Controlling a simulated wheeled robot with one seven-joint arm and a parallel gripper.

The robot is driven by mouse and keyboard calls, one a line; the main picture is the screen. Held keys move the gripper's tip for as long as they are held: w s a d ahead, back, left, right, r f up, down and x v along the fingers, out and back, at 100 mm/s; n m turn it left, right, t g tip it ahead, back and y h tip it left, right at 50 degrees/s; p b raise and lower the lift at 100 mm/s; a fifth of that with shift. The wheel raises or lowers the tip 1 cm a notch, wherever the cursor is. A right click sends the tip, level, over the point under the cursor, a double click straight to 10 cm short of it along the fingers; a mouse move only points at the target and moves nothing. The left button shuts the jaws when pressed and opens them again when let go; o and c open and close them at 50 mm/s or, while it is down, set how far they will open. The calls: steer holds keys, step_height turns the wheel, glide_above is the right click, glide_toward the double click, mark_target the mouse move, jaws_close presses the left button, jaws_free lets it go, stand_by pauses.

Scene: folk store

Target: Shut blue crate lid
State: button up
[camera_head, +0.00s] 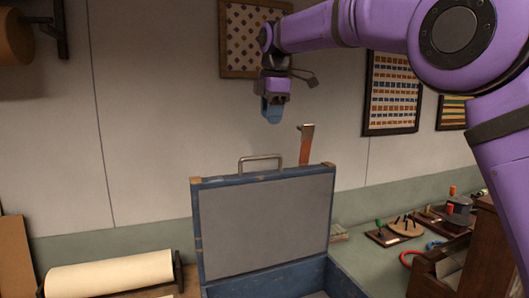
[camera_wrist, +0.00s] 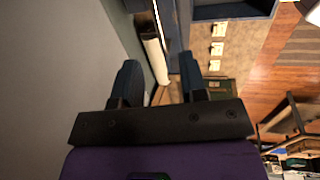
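The blue crate (camera_head: 340,284) stands on the bench, with part of its base below the picture's edge. Its lid (camera_head: 265,228) is raised about upright, with a grey inner panel, blue frame, tan corners and a metal handle (camera_head: 260,159) on the top edge. My gripper (camera_head: 272,112) hangs above and behind the lid's top edge, pointing down and apart from it. In the wrist view, my gripper (camera_wrist: 160,78) has its two dark blue fingers spread with nothing between them. Part of the blue crate (camera_wrist: 232,12) shows at the top of that view.
An orange-bladed tool (camera_head: 305,145) stands behind the lid's top right. A paper roll (camera_head: 110,274) lies to the left. Small tools on wooden blocks (camera_head: 395,232) and a wooden cabinet (camera_head: 485,255) are at right. The wall with framed pictures (camera_head: 392,92) is behind.

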mark_target(265, 156)
steer(key=x, duration=0.7)
steer(key=a+x, duration=0.1)
steer(key=x, duration=0.3)
steer(key=shift+d, duration=0.1)
jaws_close()
